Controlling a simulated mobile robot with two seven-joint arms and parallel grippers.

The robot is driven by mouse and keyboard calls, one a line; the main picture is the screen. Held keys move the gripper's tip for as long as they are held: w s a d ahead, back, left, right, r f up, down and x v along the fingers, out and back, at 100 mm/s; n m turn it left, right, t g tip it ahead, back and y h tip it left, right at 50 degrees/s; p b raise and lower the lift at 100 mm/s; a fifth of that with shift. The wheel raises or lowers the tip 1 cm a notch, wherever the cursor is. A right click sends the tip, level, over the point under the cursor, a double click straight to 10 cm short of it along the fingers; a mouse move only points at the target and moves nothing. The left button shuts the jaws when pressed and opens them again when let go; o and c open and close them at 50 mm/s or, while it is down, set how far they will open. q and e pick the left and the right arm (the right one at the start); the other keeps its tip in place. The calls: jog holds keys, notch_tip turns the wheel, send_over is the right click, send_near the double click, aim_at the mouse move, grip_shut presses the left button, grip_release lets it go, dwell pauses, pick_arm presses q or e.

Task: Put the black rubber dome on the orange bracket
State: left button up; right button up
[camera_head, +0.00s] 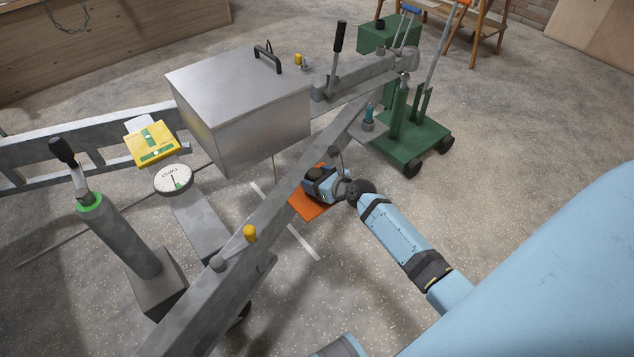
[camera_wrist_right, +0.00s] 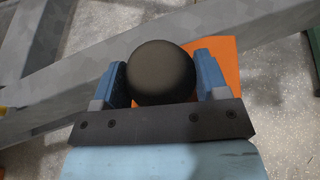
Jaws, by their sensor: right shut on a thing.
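The orange bracket (camera_head: 308,206) is a flat plate against the side of a grey trailer beam, near the middle of the head view. It also shows behind and right of the dome in the right wrist view (camera_wrist_right: 229,62). My right gripper (camera_head: 315,178) is over the bracket. It is shut on the black rubber dome (camera_wrist_right: 161,72), which sits between its two blue fingers. The dome (camera_head: 316,173) shows only partly in the head view. Whether the dome touches the bracket cannot be told. My left gripper is not in view.
The grey beam (camera_head: 272,216) runs diagonally beside the bracket. A metal box (camera_head: 240,110) stands on the frame behind. A green wheeled jack (camera_head: 410,135) is at the upper right.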

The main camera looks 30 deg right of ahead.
jog(key=shift+f, duration=0.1)
jog(key=shift+f, duration=0.1)
jog(key=o, duration=0.9)
